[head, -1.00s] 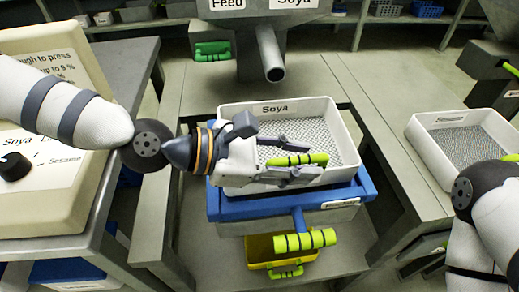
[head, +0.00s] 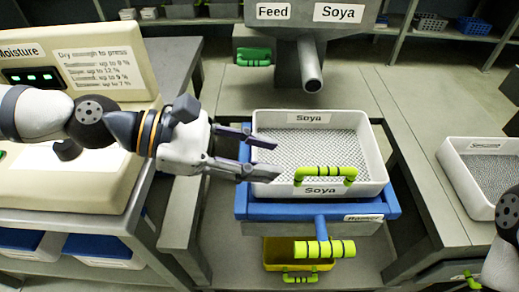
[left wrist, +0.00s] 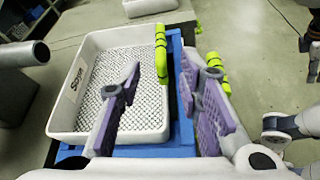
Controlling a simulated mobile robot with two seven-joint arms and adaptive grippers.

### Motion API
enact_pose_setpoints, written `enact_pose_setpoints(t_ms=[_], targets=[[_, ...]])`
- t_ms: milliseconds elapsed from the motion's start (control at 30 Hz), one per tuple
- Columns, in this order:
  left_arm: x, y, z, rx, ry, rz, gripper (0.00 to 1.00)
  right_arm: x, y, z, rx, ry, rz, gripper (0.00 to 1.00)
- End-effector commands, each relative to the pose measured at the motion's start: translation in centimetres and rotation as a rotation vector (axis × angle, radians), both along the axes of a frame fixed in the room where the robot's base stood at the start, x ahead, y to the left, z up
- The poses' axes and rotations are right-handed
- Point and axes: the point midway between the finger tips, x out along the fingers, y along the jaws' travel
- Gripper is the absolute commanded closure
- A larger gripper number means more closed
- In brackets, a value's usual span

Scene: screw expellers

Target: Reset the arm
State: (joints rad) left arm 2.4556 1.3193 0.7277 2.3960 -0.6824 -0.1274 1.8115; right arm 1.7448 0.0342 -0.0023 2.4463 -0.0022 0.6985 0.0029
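My left gripper (head: 262,157) is open and empty, reaching in from the left over the left side of the white Soya tray (head: 262,125). In the left wrist view, its purple-padded fingers (left wrist: 160,105) are spread apart above the tray's edge. The tray has a mesh floor and a lime-green handle (head: 326,175) at its front, clear of the fingers. The tray sits on a blue frame (head: 385,208).
A moisture meter panel (head: 100,65) stands at the left. A pipe spout (head: 310,75) hangs behind the tray. A second white tray (head: 447,155) stands at the right. Below the frame are a lime-green lever (head: 325,250) and a yellow bin (head: 275,262).

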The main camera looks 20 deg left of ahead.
Motion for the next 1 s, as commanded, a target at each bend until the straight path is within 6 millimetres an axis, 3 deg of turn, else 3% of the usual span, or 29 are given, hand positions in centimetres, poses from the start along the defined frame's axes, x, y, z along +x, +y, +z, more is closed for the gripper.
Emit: enact_pose_setpoints(t_ms=[167, 233, 267, 367, 400, 467, 600, 700, 833, 1000], targets=[[-0.1, -0.1, -0.1, 0.003, 0.000, -0.003, 0.68, 0.0, 0.0, 0.0, 0.000, -0.001, 0.000, 0.60], [-0.9, -0.9, -1.4, 0.035, 0.003, -0.037, 0.68, 0.2, 0.0, 0.3, -0.001, -0.008, -0.001, 0.60], [-1.7, -1.4, -2.5, 0.064, 0.000, -0.066, 0.68, 0.4, 0.0, 0.5, 0.000, -0.013, -0.001, 0.60], [-6.6, -3.3, -8.6, 0.232, -0.016, -0.232, 0.68, 1.3, 0.0, 1.5, 0.000, -0.044, -0.001, 0.60], [-9.1, -3.5, -11.3, 0.316, -0.032, -0.314, 0.68, 1.7, 0.0, 1.9, 0.000, -0.057, -0.002, 0.60], [-12.7, -2.9, -14.8, 0.436, -0.062, -0.440, 0.68, 2.2, 0.0, 2.4, 0.000, -0.074, -0.001, 0.60], [-21.5, 1.4, -21.1, 0.715, -0.167, -0.827, 0.68, 3.4, 0.0, 3.6, 0.000, -0.115, -0.003, 0.60], [-26.5, 6.3, -23.5, 0.886, -0.281, -1.167, 0.68, 4.3, 0.0, 4.5, 0.001, -0.144, -0.003, 0.60], [-29.0, 10.8, -24.5, 0.995, -0.400, -1.483, 0.68, 4.8, 0.0, 5.0, 0.001, -0.164, -0.004, 0.60], [-29.5, 12.2, -24.8, 1.018, -0.441, -1.585, 0.68, 4.8, 0.0, 5.0, 0.001, -0.163, -0.004, 0.60]])
